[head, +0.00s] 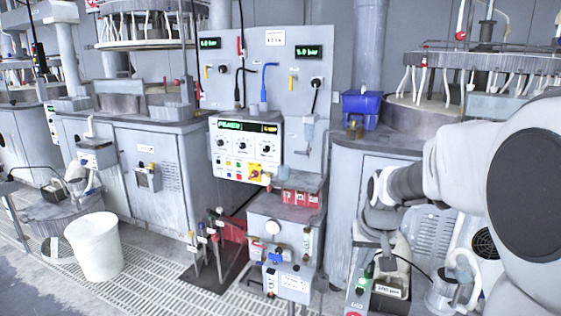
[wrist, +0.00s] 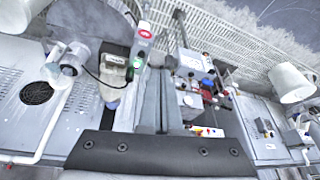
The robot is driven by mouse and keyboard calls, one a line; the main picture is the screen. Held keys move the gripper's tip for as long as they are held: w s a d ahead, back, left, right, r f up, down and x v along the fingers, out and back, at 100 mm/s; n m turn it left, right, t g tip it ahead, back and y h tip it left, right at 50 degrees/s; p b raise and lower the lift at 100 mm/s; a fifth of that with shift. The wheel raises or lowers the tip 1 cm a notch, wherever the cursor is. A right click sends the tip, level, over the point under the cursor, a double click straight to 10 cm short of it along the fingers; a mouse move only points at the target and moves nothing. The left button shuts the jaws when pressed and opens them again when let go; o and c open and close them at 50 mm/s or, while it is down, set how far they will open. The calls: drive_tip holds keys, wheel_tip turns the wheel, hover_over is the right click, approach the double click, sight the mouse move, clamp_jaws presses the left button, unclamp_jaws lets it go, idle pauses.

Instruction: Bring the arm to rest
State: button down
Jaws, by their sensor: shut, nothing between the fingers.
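My arm reaches in from the right edge of the head view, bent, with its wrist in front of the right-hand cabinet. My gripper (head: 387,243) points down there, partly hidden by the wrist links. In the wrist view my gripper (wrist: 162,75) shows as two grey fingers lying side by side above a dark bar, shut with nothing between them. The fingers appear apart from the equipment around them.
A control panel (head: 245,147) stands mid-view with a small valve unit (head: 283,243) in front. A blue bin (head: 361,109) sits on the right cabinet. A white bucket (head: 95,247) stands on the grating at left. A labelled container (head: 391,284) is below my gripper.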

drive_tip(key=s+a+r+n, duration=0.1)
drive_tip(key=s+r, duration=0.2)
drive_tip(key=s, duration=0.5)
drive_tip(key=s+a+r+t, duration=0.1)
drive_tip(key=s+a+r, duration=0.1)
drive_tip(key=s, duration=0.6)
drive_tip(key=s+a+r+n, duration=0.1)
drive_tip(key=s+r, duration=0.2)
drive_tip(key=s, duration=0.5)
wheel_tip(320, 180, up, 18)
drive_tip(key=p, duration=1.9)
drive_tip(key=shift+a, duration=0.1)
